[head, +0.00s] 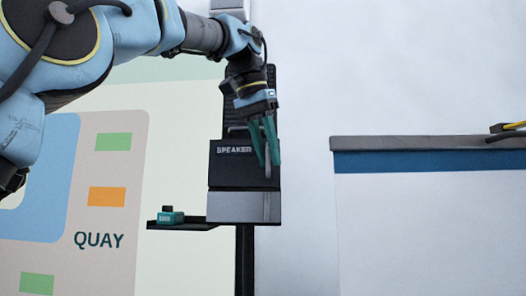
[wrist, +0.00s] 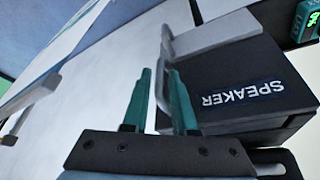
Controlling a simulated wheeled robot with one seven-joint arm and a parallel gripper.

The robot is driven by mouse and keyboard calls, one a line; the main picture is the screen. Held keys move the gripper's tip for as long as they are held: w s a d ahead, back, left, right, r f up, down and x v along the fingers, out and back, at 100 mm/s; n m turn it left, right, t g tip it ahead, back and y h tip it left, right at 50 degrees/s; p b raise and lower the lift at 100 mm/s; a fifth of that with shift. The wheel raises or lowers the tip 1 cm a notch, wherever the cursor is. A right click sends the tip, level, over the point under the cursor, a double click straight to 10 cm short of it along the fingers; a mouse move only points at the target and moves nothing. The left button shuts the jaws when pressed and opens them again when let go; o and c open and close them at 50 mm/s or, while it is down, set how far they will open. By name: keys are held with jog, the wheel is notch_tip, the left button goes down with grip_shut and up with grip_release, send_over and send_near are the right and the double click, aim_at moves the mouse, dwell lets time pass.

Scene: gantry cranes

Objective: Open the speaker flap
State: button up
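The speaker unit is a dark box with a black flap (head: 232,171) lettered SPEAKER, above a grey lower part (head: 235,207). The flap also shows in the wrist view (wrist: 240,72), with its lettering upside down. A grey bar handle (head: 267,205) runs upright along the unit's right side. My gripper (head: 268,163) points down at the right part of the flap. In the wrist view, its two teal fingers (wrist: 160,78) stand apart, with the handle (wrist: 163,92) between them. The handle lies nearer the right finger; a gap shows at the left one. Contact is unclear.
A small dark shelf (head: 192,226) sticks out left of the unit, with a teal device (head: 170,217) on it. A QUAY wall panel (head: 125,200) is at the left. A blue-edged white counter (head: 430,160) stands at the right. Pale space separates it from the unit.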

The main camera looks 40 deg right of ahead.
jog(key=shift+f, duration=0.3)
grip_shut()
dwell(1.3)
